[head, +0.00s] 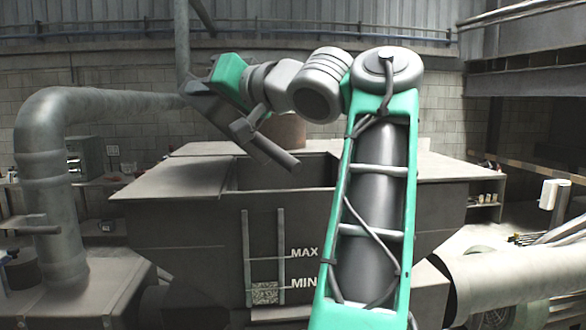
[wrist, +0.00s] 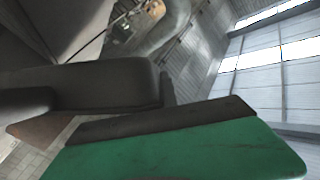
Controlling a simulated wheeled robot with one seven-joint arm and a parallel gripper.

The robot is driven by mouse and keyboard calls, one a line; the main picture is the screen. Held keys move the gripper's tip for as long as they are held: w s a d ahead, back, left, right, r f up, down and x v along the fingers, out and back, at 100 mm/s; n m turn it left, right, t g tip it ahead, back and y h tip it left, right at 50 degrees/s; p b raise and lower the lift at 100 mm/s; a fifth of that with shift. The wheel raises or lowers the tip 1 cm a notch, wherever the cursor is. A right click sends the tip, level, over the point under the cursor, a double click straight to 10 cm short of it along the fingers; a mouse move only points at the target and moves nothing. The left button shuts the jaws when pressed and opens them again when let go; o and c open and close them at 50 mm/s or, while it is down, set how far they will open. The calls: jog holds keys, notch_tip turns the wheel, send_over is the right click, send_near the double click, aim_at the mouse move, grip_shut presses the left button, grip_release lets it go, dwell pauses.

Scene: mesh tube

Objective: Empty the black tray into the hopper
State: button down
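The grey hopper (head: 200,232) stands in the middle of the head view, its top partly open, with MAX and MIN marks on its front. My gripper (head: 268,148) is above the hopper's opening, tilted down to the right. Dark bar-like parts reach from its green body over the opening. In the wrist view, the green body and a dark rounded block fill the lower part. I cannot tell whether that block is a finger or something held. No black tray can be made out for sure, nor whether the fingers are apart.
A thick grey pipe (head: 45,190) bends down at the left. A wide pale duct (head: 505,280) leaves the hopper at the lower right. A brown drum (head: 287,130) shows behind the opening. A thin upright pole (head: 182,35) stands close to my gripper.

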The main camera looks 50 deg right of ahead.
jog(key=shift+s+d+r, duration=0.2)
jog(key=shift+d+r, duration=0.1)
jog(key=shift+r, duration=0.05)
dwell(0.6)
jog(key=shift+s+d+r+m+t, duration=0.25)
jog(key=shift+d+r+m+t, duration=0.1)
jog(key=shift+d+r+m, duration=0.15)
jog(key=shift+s+d+r+m+t, duration=0.2)
jog(key=shift+d+r+m+t, duration=0.15)
jog(key=shift+d+r+m, duration=0.15)
dwell(1.0)
jog(key=shift+s+d+r+m+t, duration=0.3)
jog(key=shift+s+d+r+m, duration=0.1)
jog(key=shift+d+r+m, duration=0.35)
jog(key=shift+s+d+r+m+t, duration=0.25)
jog(key=shift+d+r+m, duration=0.1)
jog(key=shift+d, duration=0.2)
jog(key=shift+s+d+r+m+t, duration=0.2)
jog(key=shift+s+d+m, duration=0.1)
jog(key=shift+d, duration=0.25)
